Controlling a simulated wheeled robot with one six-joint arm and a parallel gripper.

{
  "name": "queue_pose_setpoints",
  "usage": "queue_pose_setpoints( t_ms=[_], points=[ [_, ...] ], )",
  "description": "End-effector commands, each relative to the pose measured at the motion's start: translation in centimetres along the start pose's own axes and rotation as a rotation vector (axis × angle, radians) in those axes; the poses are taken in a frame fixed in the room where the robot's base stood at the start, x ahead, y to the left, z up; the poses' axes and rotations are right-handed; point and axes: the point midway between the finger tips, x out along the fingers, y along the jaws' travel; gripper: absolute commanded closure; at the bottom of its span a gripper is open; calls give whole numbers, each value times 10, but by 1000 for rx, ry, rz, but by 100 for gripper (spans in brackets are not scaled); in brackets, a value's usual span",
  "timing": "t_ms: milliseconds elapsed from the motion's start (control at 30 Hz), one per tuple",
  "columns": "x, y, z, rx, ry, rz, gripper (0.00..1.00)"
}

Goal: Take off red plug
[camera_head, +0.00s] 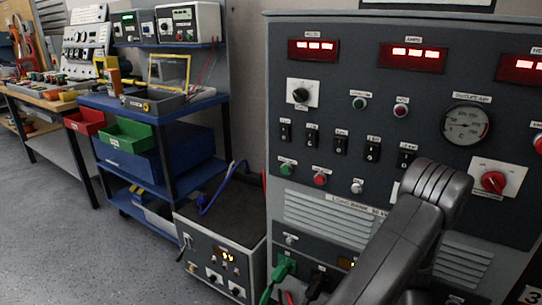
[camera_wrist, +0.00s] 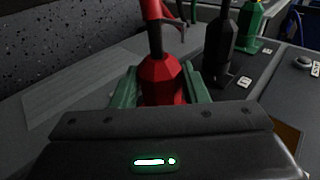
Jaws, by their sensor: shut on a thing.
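In the wrist view, the red plug (camera_wrist: 163,82) is between the pale green fingers of my gripper (camera_wrist: 160,76), which is shut on it. A dark sleeve and a red cable rise from the plug. The jaws hide its lower end, so I cannot tell whether it is seated in its socket. A black plug (camera_wrist: 220,48) and a green plug (camera_wrist: 250,25) stand in a row to its right. In the head view, the green plug (camera_head: 284,268) and black plug (camera_head: 317,283) sit low on the grey cabinet (camera_head: 350,85). My arm hides the gripper there.
A smaller box (camera_head: 217,262) with knobs and a blue cable (camera_head: 209,203) stands left of the cabinet. Beyond it are a blue shelf cart (camera_head: 190,103) with bins and a workbench (camera_head: 45,95). The grey floor (camera_head: 60,240) at the left is clear.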

Motion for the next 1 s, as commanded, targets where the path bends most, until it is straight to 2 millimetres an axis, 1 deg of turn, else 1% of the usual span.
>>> queue_pose_setpoints(
  t_ms=[33,100,333,500,733,767,800,867,1000],
  points=[
    [-1,-5,-8,-22,11,54,91],
    [-1,-6,-9,-29,13,121,100],
    [-1,-8,-9,-47,14,315,100],
    [-1,-7,-9,-53,18,374,100],
    [-1,-6,-9,-52,21,378,100],
    [-1,-6,-9,-52,21,378,56],
    [-1,-5,-9,-52,20,378,48],
    [-1,-5,-8,-51,18,377,37],
    [-1,-5,-6,-49,14,376,37]
  ],
)
